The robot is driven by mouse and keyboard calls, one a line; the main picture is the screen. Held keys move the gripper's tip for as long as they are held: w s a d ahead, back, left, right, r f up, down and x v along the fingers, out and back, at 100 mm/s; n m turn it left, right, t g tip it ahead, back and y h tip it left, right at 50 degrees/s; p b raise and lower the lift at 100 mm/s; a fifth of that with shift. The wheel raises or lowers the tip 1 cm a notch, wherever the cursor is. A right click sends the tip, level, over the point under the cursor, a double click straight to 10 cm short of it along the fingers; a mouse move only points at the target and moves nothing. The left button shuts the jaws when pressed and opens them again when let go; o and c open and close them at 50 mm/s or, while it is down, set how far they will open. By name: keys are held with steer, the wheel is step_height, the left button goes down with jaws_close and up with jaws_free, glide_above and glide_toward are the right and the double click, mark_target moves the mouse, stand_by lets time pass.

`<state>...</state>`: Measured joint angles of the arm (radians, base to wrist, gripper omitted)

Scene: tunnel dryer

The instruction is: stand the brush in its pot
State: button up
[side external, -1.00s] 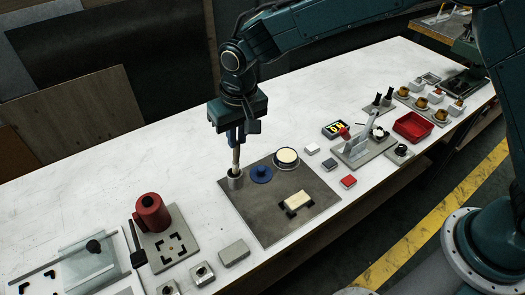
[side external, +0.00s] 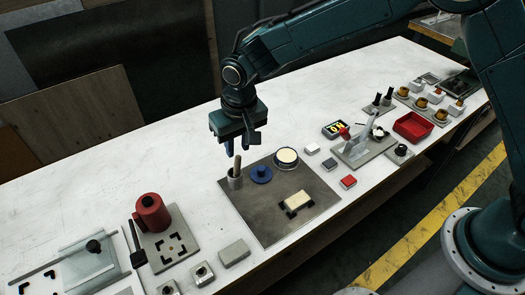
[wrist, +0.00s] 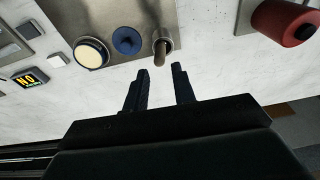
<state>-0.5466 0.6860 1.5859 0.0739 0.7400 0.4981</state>
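The brush stands in its pot at the back left corner of the grey plate; its brown handle (side external: 238,164) sticks up out of the rim, leaning slightly. The pot (side external: 235,182) is a small grey metal cylinder. In the wrist view the handle (wrist: 159,52) rises from the pot (wrist: 166,40). The brush's lower end is hidden inside the pot. My gripper (side external: 238,150) is above and behind the pot, its two fingers apart and empty. In the wrist view the gripper (wrist: 162,72) shows clear space between the fingertips, with the handle just beyond them, apart from both.
The grey plate (side external: 270,220) also holds a blue knobbed disc (side external: 261,174), a round cream-topped dish (side external: 287,157) and a cream block (side external: 297,201). A red cylinder (side external: 151,214) stands to the left. The white table behind the plate is clear.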

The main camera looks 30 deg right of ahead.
steer(key=shift+o, duration=0.9)
steer(key=shift+r, duration=0.1)
step_height(320, 180, up, 14)
steer(key=s, duration=0.2)
steer(key=shift+d+f, duration=0.15)
steer(key=shift+f, duration=0.1)
stand_by(0.5)
